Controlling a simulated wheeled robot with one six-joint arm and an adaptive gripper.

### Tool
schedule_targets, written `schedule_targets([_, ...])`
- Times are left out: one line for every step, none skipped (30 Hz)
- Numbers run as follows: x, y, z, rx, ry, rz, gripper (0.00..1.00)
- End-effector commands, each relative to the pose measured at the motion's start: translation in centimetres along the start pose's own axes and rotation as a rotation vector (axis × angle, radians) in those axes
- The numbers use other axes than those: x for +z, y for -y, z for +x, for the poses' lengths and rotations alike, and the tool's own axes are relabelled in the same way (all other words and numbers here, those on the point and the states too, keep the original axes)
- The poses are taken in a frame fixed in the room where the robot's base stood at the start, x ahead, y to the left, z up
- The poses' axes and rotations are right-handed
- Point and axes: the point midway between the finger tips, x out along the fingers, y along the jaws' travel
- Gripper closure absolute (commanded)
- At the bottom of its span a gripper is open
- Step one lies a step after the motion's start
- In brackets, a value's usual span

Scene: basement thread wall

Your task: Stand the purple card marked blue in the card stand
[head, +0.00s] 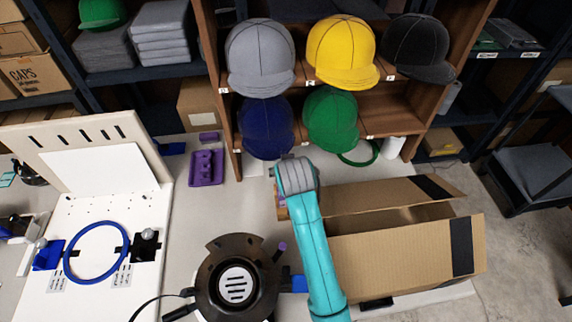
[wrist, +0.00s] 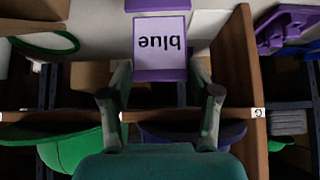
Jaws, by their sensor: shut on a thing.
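The purple card (wrist: 160,48) has a white face marked "blue", which reads upside down in the wrist view. My gripper (wrist: 161,74) is shut on it, with one finger at each side of its lower edge in that view. In the head view my teal arm ends in the grey-topped gripper (head: 296,176) in front of the cap shelf, and it hides most of the card. A purple edge (wrist: 158,4) shows beyond the card at the top of the wrist view. I cannot tell whether it is the card stand.
A purple tray with openings (head: 206,167) and a small purple block (head: 209,136) lie left of my gripper. An open cardboard box (head: 400,248) stands right of my arm. The wooden shelf (head: 235,165) holds several caps. A black round device (head: 212,290) stands in front.

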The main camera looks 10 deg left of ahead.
Motion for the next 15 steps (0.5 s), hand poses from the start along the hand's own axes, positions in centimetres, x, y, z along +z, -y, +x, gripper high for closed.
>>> schedule_targets([0.4, 0.0, 0.4, 0.0, 0.002, 0.0, 0.59])
schedule_targets([0.5, 0.0, 0.6, 0.0, 0.002, 0.0, 0.59])
schedule_targets([0.8, 0.0, 0.8, 0.0, 0.003, 0.0, 0.59])
schedule_targets([1.0, 0.0, 1.0, 0.0, 0.003, 0.0, 0.59])
schedule_targets([1.1, 0.0, 1.2, 0.0, 0.003, 0.0, 0.59])
schedule_targets([1.4, 0.0, 1.5, 0.0, 0.003, 0.0, 0.59])
schedule_targets([1.5, 0.0, 1.7, 0.0, 0.003, 0.0, 0.59])
schedule_targets([1.6, 0.0, 1.9, 0.0, 0.002, 0.0, 0.59])
schedule_targets([1.8, 0.0, 2.1, 0.0, 0.001, 0.0, 0.59])
schedule_targets([1.9, 0.0, 2.3, 0.0, 0.001, 0.0, 0.59])
schedule_targets([2.1, 0.0, 2.4, 0.0, 0.001, 0.0, 0.59])
schedule_targets([2.3, 0.0, 2.6, 0.0, 0.002, 0.0, 0.59])
schedule_targets([2.4, 0.0, 2.8, 0.0, 0.002, 0.0, 0.59])
schedule_targets([2.5, 0.0, 2.9, 0.0, 0.002, 0.0, 0.59])
schedule_targets([2.6, 0.0, 3.1, 0.0, 0.001, 0.0, 0.59])
